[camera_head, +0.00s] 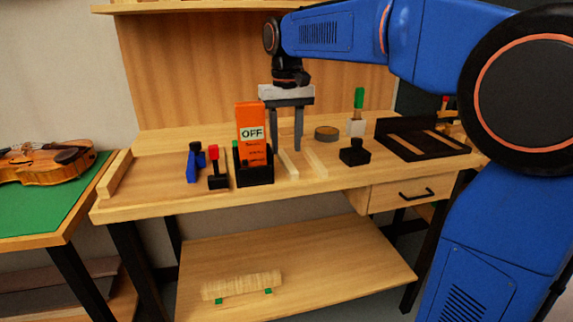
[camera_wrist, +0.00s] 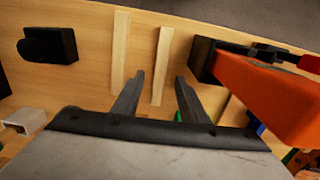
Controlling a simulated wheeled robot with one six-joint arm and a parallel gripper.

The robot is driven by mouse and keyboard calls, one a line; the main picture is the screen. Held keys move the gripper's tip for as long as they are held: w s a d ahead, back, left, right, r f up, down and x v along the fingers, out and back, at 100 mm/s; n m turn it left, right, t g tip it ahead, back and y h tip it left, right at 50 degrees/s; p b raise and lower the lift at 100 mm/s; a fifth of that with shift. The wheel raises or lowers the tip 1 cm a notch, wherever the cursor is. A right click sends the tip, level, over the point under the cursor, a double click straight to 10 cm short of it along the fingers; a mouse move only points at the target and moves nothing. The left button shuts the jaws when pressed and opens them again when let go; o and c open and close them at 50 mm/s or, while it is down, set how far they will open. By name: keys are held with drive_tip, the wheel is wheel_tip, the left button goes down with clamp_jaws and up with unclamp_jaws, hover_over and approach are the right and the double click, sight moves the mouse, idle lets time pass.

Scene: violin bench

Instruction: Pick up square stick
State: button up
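Two pale wooden sticks lie side by side on the bench. One stick (camera_head: 289,164) is nearer the orange box, and the other (camera_head: 315,162) lies to its right. In the wrist view, the first stick (camera_wrist: 163,58) shows narrower and the other (camera_wrist: 120,45) wider; I cannot tell for sure which is the square one. My gripper (camera_head: 286,149) is open and points down above the bench, near the far end of the first stick. In the wrist view, my gripper (camera_wrist: 160,78) has that stick lined up between its fingers, with nothing held.
An orange box marked OFF (camera_head: 251,120) stands in a black holder (camera_head: 254,175) close left of the sticks. A black block (camera_head: 354,154) sits to the right, with a dark round tin (camera_head: 327,133) behind. A dark tray (camera_head: 415,140) is farther right.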

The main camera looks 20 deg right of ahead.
sight(287, 160)
drive_tip(key=shift+s+f, duration=0.1)
drive_tip(key=shift+f, duration=1.85)
drive_tip(key=shift+c, duration=0.3)
clamp_jaws()
